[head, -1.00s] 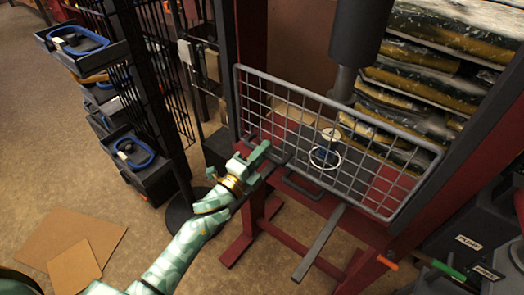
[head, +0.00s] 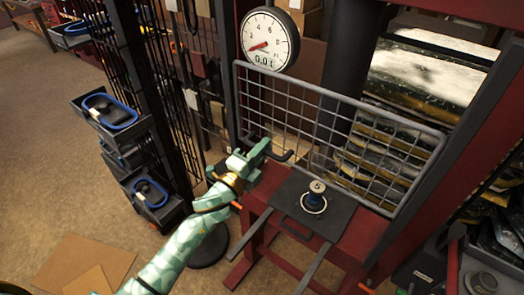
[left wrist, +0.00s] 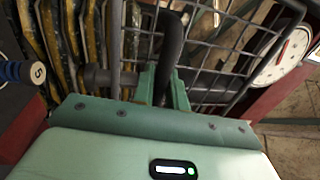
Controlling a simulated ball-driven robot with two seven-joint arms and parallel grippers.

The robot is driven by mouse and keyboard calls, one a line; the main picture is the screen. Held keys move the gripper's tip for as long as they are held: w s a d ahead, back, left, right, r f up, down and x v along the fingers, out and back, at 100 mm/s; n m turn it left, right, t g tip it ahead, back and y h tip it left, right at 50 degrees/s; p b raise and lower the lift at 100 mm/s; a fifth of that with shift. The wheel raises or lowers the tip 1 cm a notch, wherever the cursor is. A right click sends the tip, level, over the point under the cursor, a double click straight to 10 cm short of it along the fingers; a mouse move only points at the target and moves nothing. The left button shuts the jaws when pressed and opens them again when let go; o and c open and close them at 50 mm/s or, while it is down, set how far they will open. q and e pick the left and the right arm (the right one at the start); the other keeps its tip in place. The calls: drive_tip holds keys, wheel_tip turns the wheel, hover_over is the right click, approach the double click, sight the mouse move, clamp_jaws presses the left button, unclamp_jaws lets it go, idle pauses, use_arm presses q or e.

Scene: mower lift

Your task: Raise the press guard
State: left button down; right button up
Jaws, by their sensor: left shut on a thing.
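The press guard (head: 340,100) is a grey wire-mesh panel in a tube frame on the front of the red press. Its lower edge stands above the press plate (head: 338,212). In the left wrist view, the dark handle bar (left wrist: 171,45) passes between the fingers, with the mesh (left wrist: 235,60) behind. My right gripper is not in view.
A round gauge (head: 270,40) reading 0.01 hangs behind the guard's top left. A black wire rack with bins (head: 150,193) stands at left. Stacked sacks (head: 420,75) are behind the press at right. Flat cardboard (head: 85,265) lies on the floor; the floor at left is otherwise clear.

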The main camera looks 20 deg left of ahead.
use_arm(q)
drive_tip(key=shift+r, duration=0.3)
drive_tip(key=c, duration=1.5)
unclamp_jaws()
drive_tip(key=b+v, duration=0.3)
drive_tip(key=v, duration=1.3)
drive_tip(key=shift+s, duration=0.2)
